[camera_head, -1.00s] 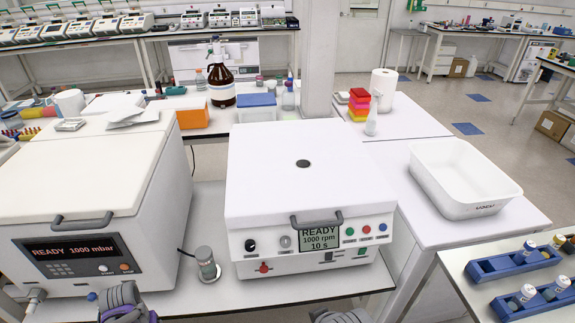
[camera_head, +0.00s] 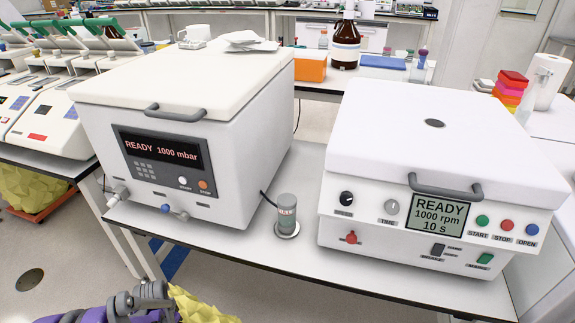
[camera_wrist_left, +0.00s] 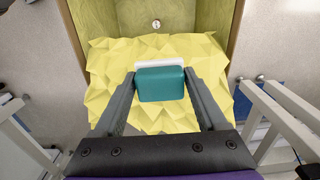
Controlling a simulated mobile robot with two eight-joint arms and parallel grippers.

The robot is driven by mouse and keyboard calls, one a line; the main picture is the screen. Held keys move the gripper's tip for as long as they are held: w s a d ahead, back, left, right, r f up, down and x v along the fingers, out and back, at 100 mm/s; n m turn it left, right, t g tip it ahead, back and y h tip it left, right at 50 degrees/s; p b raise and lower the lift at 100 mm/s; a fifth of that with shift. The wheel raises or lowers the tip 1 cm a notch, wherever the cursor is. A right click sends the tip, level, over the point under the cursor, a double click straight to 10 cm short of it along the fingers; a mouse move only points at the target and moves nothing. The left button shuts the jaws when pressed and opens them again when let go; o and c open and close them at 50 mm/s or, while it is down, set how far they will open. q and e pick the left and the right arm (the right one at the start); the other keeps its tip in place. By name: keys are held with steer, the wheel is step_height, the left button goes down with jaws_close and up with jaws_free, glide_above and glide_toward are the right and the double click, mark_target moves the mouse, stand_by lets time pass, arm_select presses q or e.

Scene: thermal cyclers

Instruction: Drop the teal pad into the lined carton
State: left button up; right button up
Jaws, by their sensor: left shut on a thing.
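The teal pad (camera_wrist_left: 161,85) is between the two fingers of my left gripper (camera_wrist_left: 160,78) in the left wrist view, with a white strip along its far edge. The gripper is shut on it. Behind and below the pad lies the crumpled yellow liner (camera_wrist_left: 115,75) of the carton (camera_wrist_left: 236,35), whose brown edges show at both sides. The pad overlaps the liner in this view; its height above it is hard to tell. In the head view, part of my left arm shows at the bottom beside some yellow liner (camera_head: 200,308). My right gripper is not seen.
A white vacuum oven (camera_head: 180,100) reading 1000 mbar and a centrifuge (camera_head: 430,130) reading READY stand on the bench. A small grey-green jar (camera_head: 286,213) stands between them. Another yellow-lined bin (camera_head: 28,190) sits under the left bench. Pale frame legs (camera_wrist_left: 290,110) flank the liner.

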arm_select(q)
step_height(320, 180, down, 6)
steer(key=b, duration=0.3)
steer(key=shift+r, duration=0.2)
steer(key=o, duration=1.2)
steer(key=shift+o, duration=0.2)
step_height(320, 180, up, 11)
steer(key=p, duration=0.2)
steer(key=shift+p, duration=0.4)
steer(key=shift+f, duration=0.1)
